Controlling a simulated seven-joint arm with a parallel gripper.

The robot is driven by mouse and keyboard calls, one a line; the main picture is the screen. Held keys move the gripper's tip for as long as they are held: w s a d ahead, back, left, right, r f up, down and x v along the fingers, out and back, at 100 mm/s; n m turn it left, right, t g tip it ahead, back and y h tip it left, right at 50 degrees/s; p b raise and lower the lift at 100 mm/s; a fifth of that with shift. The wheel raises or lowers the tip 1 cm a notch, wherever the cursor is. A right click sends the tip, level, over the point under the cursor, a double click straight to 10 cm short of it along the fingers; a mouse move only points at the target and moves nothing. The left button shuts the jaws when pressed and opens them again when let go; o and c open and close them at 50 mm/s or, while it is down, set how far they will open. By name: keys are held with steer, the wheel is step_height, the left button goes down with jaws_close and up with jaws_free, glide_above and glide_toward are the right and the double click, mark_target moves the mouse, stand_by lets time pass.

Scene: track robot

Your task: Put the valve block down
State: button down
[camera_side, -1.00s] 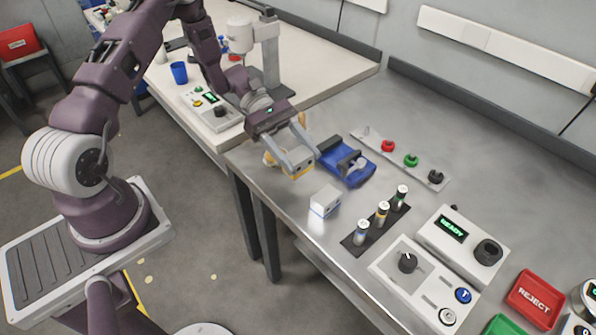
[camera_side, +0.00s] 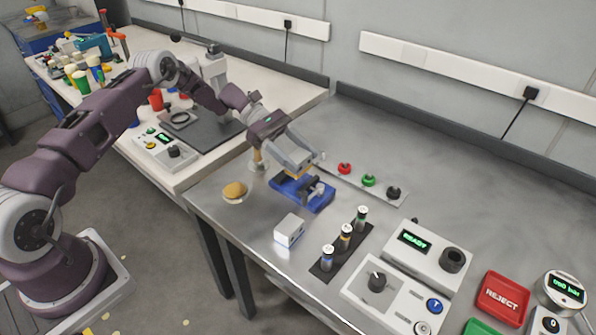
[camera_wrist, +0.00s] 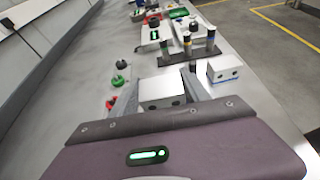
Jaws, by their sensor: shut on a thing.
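My gripper (camera_side: 296,164) is shut on the valve block, a pale grey block with a brass-coloured lower part (camera_side: 297,174). In the wrist view the block (camera_wrist: 163,88) sits between my two fingers, with small dark holes on its near face. My gripper holds it over the blue fixture (camera_side: 312,204), a low vise-like holder on the steel bench. The block is at or just above the fixture; I cannot tell whether they touch. The fingers and block hide part of the fixture.
A white-and-blue box (camera_side: 289,231) stands in front of the fixture. A rack of several cylinders (camera_side: 346,238) and a control panel (camera_side: 385,292) are to the right. A round tan pad (camera_side: 235,190) lies left. Coloured knobs (camera_side: 369,180) line a strip behind. The bench's back right is clear.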

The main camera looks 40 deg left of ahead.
steer(key=shift+f, duration=1.9)
steer(key=shift+f, duration=0.1)
steer(key=c, duration=0.5)
jaws_free()
